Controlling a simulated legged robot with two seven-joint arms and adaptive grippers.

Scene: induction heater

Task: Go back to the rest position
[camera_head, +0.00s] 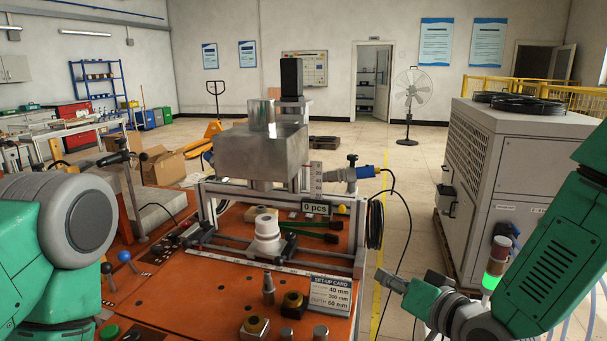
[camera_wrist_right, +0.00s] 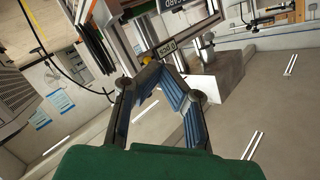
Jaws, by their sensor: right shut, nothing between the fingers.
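My right gripper (camera_head: 392,284) hangs at the lower right in the head view, beyond the right edge of the orange table and clear of the fixture. Its fingers show in the right wrist view (camera_wrist_right: 160,78); they are shut with nothing between them. My green right arm comes in from the right edge. My left arm shows as a large green and grey link at the left edge; its gripper is not in view.
The orange table (camera_head: 190,292) carries a metal-framed fixture with a steel block (camera_head: 262,152), a white stepped part (camera_head: 266,232) and a set-up card (camera_head: 330,294). A grey cabinet (camera_head: 506,172) and a lit green signal lamp (camera_head: 493,268) stand to the right. Floor shows between table and cabinet.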

